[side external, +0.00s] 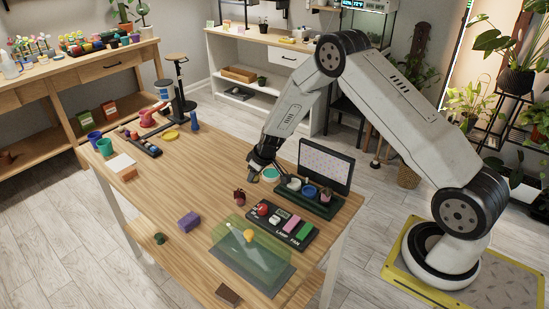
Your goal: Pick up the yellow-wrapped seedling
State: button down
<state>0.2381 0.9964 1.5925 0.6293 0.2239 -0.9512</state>
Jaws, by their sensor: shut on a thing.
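I cannot make out a yellow-wrapped seedling in the side external view. My gripper (256,174) is low over the far right part of the wooden table (190,180), pointing down. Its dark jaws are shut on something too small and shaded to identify. A small dark red object (240,196) is just below and left of the jaws; I cannot tell whether they touch it. A small yellow-orange round thing (248,236) shows at the clear green box (262,258), nearer the camera and apart from my gripper.
A dark tray with round pots (310,192) and an upright panel (326,165) stand right of my gripper. A board with coloured blocks (282,225) lies nearer the camera. The table's middle is mostly clear.

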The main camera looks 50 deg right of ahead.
jog(key=s+a+r, duration=0.2)
jog(key=s+r, duration=0.5)
jog(key=s, duration=0.4)
jog(key=shift+s+r, duration=0.25)
jog(key=shift+s, duration=0.15)
jog(key=shift+w+d, duration=0.1)
dwell(0.3)
